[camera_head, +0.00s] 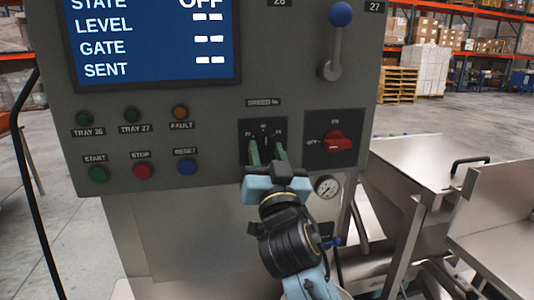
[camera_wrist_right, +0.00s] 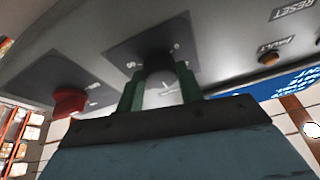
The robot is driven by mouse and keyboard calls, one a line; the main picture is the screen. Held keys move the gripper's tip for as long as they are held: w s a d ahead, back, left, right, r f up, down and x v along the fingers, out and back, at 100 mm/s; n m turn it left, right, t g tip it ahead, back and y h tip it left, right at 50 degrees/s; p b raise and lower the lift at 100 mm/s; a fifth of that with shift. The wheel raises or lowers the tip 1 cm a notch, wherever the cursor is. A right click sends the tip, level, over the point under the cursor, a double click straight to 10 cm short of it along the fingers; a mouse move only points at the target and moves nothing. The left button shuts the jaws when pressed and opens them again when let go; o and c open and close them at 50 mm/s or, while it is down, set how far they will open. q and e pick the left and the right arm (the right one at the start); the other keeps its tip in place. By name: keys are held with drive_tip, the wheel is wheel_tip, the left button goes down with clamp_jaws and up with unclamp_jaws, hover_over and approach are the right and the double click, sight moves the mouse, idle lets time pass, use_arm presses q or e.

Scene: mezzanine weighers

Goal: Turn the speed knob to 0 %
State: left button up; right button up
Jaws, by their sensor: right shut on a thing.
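The speed knob (camera_wrist_right: 160,72) is dark and sits on a black plate (camera_head: 247,128) under the "SPEED %" label on the grey control panel. My right gripper (camera_head: 267,152) reaches up to it, with one green finger on each side. In the right wrist view its fingers (camera_wrist_right: 160,90) are shut around the knob's sides. The fingers hide most of the knob and part of the scale, so I cannot tell its exact setting. My left gripper is not in view.
A red rotary switch (camera_head: 336,142) is just right of the speed plate. Start (camera_head: 98,174), stop (camera_head: 144,172) and reset (camera_head: 187,167) buttons are to the left. A blue-knobbed lever (camera_head: 337,40) is above. A gauge (camera_head: 327,187) is below, and the screen (camera_head: 150,40) reads STATE OFF.

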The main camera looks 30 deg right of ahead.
drive_tip(key=shift+d+r+n+y+p, duration=0.1)
drive_tip(key=shift+n+y+p, duration=0.85)
drive_tip(key=shift+n, duration=0.45)
drive_tip(key=n+y+p, duration=0.2)
drive_tip(key=n+p, duration=0.3)
drive_tip(key=n+g+y+p, duration=0.1)
drive_tip(key=n+y+p, duration=0.1)
drive_tip(key=n+p, duration=0.4)
drive_tip(key=d+r+n+g+y+p, duration=0.1)
drive_tip(key=n+y+p, duration=0.1)
drive_tip(key=n+p, duration=0.3)
drive_tip(key=shift+s+n, duration=0.15)
drive_tip(key=shift+n, duration=0.15)
drive_tip(key=n+g+y+p, duration=0.1)
drive_tip(key=n+p, duration=0.1)
drive_tip(key=shift+n, duration=0.4)
drive_tip(key=n+g, duration=0.1)
drive_tip(key=n, duration=0.1)
drive_tip(key=n+g+h, duration=0.1)
drive_tip(key=n, duration=0.2)
drive_tip(key=shift+r+n, duration=0.2)
drive_tip(key=shift+n, duration=0.1)
drive_tip(key=shift+a+g, duration=0.1)
drive_tip(key=shift+g, duration=0.2)
drive_tip(key=o, duration=1)
